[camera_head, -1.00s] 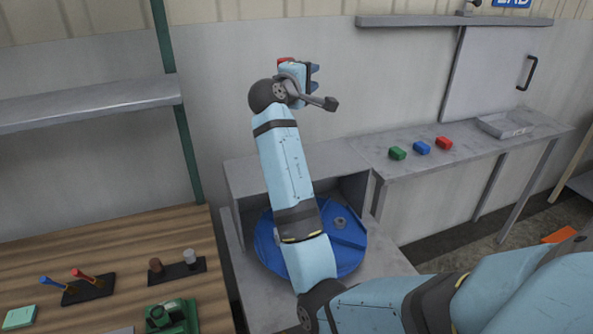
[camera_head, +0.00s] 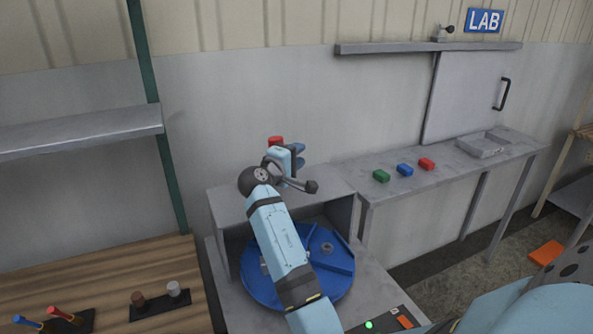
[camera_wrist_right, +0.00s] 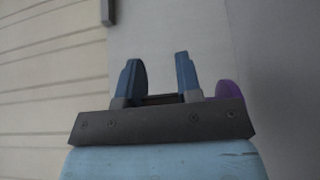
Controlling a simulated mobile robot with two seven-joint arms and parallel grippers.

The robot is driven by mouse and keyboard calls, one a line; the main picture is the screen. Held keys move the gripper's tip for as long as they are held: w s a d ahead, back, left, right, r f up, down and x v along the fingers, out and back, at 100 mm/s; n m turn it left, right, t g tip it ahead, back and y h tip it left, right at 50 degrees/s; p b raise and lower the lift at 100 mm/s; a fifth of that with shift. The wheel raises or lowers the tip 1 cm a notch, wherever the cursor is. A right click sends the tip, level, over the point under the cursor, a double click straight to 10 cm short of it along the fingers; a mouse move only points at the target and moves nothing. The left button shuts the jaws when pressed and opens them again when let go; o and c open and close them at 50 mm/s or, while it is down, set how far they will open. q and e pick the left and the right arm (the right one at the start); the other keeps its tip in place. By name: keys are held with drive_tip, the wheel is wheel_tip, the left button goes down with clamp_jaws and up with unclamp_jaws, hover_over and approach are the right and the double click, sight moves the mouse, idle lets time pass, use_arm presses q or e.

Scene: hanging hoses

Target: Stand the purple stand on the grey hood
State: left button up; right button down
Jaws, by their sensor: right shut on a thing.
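The grey hood (camera_head: 227,206) is a box-like cover standing over the back of a blue round turntable (camera_head: 262,291). My right gripper (camera_head: 299,157) is in front of or above the hood's top in the head view; the height between them is hard to judge. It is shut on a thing. In the right wrist view, a bit of the purple stand (camera_wrist_right: 229,91) shows beside the right-hand finger, and the rest is hidden. A red piece (camera_head: 275,141) shows just behind the gripper in the head view. My left gripper is not in view.
A bench at right holds a green block (camera_head: 381,176), a blue block (camera_head: 404,170), a red block (camera_head: 427,164) and a grey tray (camera_head: 479,147). A wooden table (camera_head: 95,270) with tool holders is at lower left. A grey shelf (camera_head: 80,131) hangs above it.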

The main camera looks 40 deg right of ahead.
drive_tip(key=shift+f, duration=2.2)
drive_tip(key=shift+f, duration=0.1)
drive_tip(key=c, duration=0.8)
unclamp_jaws()
drive_tip(key=b+v, duration=0.1)
drive_tip(key=v, duration=1.1)
